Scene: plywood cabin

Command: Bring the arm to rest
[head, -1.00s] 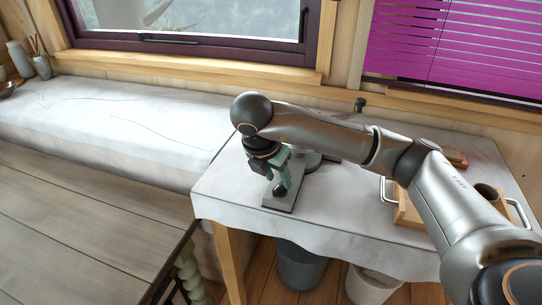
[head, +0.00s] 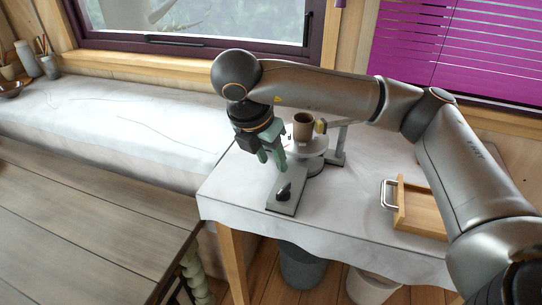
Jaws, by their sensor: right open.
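My right gripper (head: 273,161) hangs with its green fingers pointing down, apart and empty. It is above and behind a flat grey plate (head: 292,207) with a black knob (head: 283,191) on it; the fingertips look clear of the knob. My right arm reaches in from the right and arches over the table. My left gripper is not in view.
A brown cup (head: 302,128) stands on a round grey platform (head: 311,145) close to the right of my gripper. A wooden tray (head: 425,212) with a metal handle lies to the right on the cloth-covered table (head: 345,215). Two bins stand below.

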